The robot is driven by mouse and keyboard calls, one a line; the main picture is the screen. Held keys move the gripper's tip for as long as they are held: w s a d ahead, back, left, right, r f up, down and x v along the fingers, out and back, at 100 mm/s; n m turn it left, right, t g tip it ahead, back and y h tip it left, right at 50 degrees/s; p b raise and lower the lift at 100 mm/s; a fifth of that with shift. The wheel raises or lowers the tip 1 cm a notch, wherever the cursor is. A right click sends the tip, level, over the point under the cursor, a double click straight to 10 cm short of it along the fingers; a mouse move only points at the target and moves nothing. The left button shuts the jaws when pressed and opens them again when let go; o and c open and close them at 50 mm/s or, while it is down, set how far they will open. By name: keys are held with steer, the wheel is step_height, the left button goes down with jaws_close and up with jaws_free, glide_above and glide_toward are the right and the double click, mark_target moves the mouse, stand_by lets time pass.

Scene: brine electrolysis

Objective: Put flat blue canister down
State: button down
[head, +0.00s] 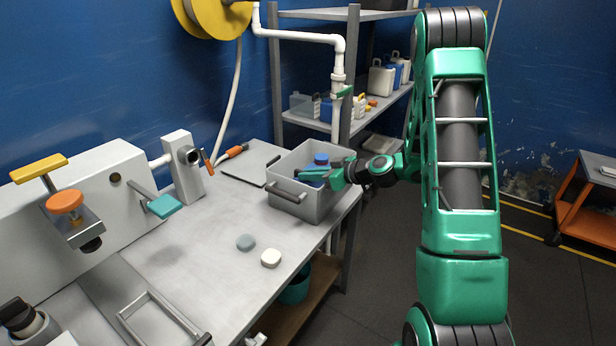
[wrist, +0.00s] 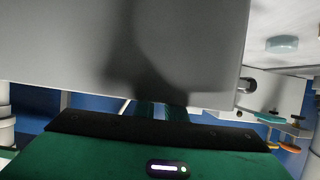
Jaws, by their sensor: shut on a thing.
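The flat blue canister (head: 321,159) shows as a small blue shape with a round cap inside the grey bin (head: 292,211). The bin walls and my gripper hide most of it, so I cannot tell whether it touches the bin floor. My green gripper (head: 325,175) reaches in over the bin's right side and is shut on the canister. In the wrist view the grey bin wall (wrist: 60,50) fills most of the picture and hides the fingertips and the canister.
The bin stands on the grey workbench (head: 185,285) near its right edge. A grey-blue puck (head: 245,242) and a white puck (head: 270,258) lie in front of it. A flat grey plate (head: 240,162) lies to its left. A shelf rack (head: 353,70) stands behind.

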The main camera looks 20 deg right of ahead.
steer(key=c, duration=1.8)
jaws_free()
steer(key=v, duration=1.2)
steer(key=s+a+m+g+h, duration=0.1)
steer(key=s+a+g, duration=0.15)
steer(key=s, duration=0.35)
steer(key=s+a+m+g+h, duration=0.1)
steer(key=s+g+h, duration=0.1)
steer(key=s+g, duration=0.3)
steer(key=s+d+r+m+g+h, duration=0.1)
steer(key=s+m, duration=0.2)
steer(key=s, duration=0.5)
steer(key=s+d+r+m+g+h, duration=0.1)
steer(key=s+m, duration=0.3)
steer(key=s, duration=0.4)
steer(key=s+d+r+m+g+h, duration=0.1)
steer(key=s+r+m+g+h, duration=0.1)
steer(key=s, duration=0.6)
steer(key=shift+r+m, duration=0.75)
steer(key=shift+m, duration=0.25)
steer(key=shift+w, duration=0.1)
